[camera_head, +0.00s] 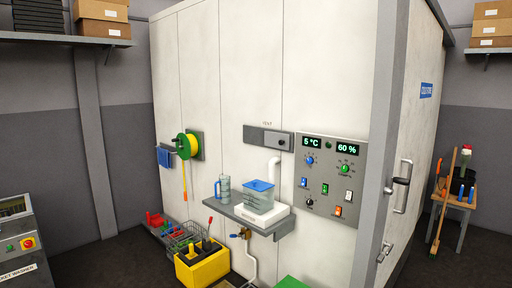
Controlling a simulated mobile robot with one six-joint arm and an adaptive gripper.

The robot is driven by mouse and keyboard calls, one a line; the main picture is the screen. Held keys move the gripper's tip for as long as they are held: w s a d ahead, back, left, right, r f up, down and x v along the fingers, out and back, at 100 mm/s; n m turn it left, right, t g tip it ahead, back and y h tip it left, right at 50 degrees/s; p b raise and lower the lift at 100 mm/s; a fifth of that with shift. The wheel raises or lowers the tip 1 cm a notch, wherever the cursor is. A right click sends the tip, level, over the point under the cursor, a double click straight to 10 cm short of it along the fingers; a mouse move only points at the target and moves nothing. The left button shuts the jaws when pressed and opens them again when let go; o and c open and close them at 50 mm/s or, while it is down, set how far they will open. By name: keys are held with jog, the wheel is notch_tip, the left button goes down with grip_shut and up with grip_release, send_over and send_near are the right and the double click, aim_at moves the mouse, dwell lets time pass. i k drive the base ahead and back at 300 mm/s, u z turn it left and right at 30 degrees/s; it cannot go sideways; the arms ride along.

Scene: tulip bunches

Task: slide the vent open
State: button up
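The vent (254,134) is a small grey horizontal fitting on the white cold-store wall, under a small label that seems to read "VENT". A lighter slider plate with a small dark knob (281,142) sits at its right end. The left part of the fitting is a plain grey strip. I cannot tell from this distance whether any opening shows behind the plate. My gripper is not in view.
A control panel (331,178) with displays and switches is just right of the vent. A shelf (248,219) holding a jug and a blue-lidded container juts out lower down.

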aim_at(271, 139)
jog(key=u, duration=0.3)
jog(key=k, duration=0.55)
jog(key=u, duration=0.6)
jog(key=k, duration=0.45)
jog(key=u, duration=0.4)
jog(key=i, duration=1.45)
jog(key=z, duration=0.7)
jog(key=i, duration=0.6)
jog(key=z, duration=0.9)
jog(key=i, duration=0.6)
jog(key=z, duration=0.3)
